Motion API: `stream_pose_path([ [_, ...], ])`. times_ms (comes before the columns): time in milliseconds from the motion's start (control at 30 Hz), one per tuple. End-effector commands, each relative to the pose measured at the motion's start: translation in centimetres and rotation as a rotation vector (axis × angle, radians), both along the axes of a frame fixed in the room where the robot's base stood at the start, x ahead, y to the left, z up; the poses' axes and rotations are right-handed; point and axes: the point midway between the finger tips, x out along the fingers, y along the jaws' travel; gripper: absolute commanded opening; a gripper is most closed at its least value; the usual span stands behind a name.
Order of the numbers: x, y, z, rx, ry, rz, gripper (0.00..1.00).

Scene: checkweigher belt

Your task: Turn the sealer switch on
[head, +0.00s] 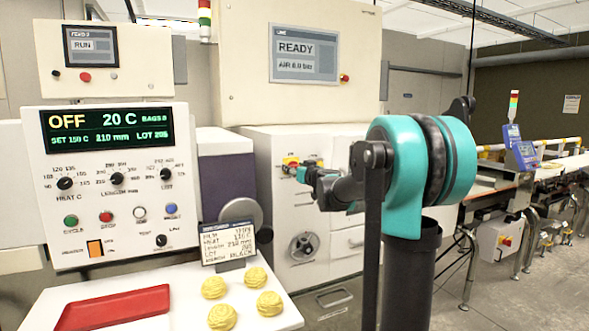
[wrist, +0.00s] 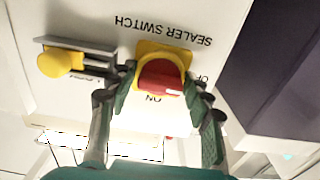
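The sealer switch is a red rotary knob (wrist: 160,76) on a yellow plate, labelled SEALER SWITCH upside down in the wrist view. Its white mark points right, toward a partly hidden OF label; ON is printed below the knob. My gripper (wrist: 162,88) has its fingers on either side of the knob, close to it and apparently not closed on it. In the head view my gripper (head: 306,174) is at the white cabinet front, partly covering the switch's yellow plate (head: 290,161). The sealer display (head: 107,128) reads OFF and 20 C.
A yellow padlock-like piece (wrist: 60,62) on a grey bar sits left of the switch in the wrist view. A round handwheel (head: 304,246) is below on the cabinet. A red tray (head: 115,307), a small sign (head: 228,243) and several yellow pieces (head: 221,317) occupy the white table.

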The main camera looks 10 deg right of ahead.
Motion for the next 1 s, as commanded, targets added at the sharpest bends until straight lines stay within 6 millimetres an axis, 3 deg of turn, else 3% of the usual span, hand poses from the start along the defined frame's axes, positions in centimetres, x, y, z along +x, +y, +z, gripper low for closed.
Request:
stream_pose_path([
  [33, -0.01, 0.00, 0.00, 0.000, 0.000, 0.000, 0.40],
  [267, -0.02, -0.01, 0.00, 0.000, 0.000, 0.000, 0.12],
  [633, -0.03, -0.02, 0.00, 0.059, 0.019, 0.000, 0.11],
  [1000, -0.01, -0.07, -0.02, 0.329, 0.103, 0.000, 0.11],
])
